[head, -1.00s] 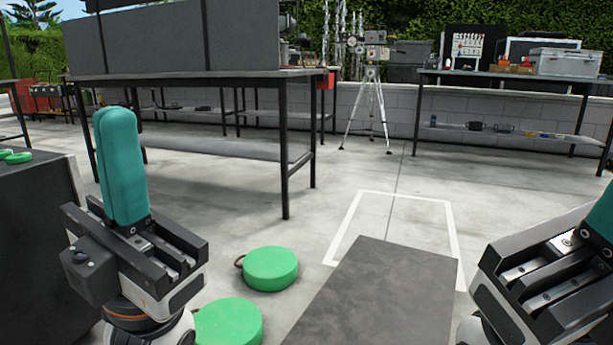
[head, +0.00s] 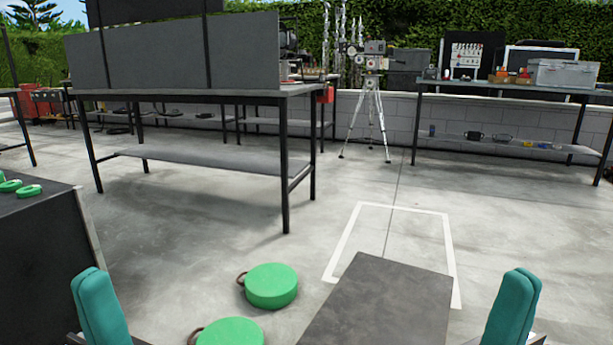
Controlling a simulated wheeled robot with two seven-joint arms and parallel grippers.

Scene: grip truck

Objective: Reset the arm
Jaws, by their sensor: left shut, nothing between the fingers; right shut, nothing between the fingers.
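My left gripper (head: 97,300) shows at the bottom left of the head view, its two teal fingers together and empty. My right gripper (head: 516,305) shows at the bottom right, its teal fingers also together and empty. Both point upward, and only the fingers and a little of the bodies are in the picture. Neither gripper touches anything that I can see.
Two round green objects (head: 272,286) sit low between the grippers, beside a dark flat surface (head: 385,300). A dark box (head: 40,245) with small green discs stands at left. A workbench (head: 215,160) and a tripod (head: 368,110) stand beyond open floor with a white outline.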

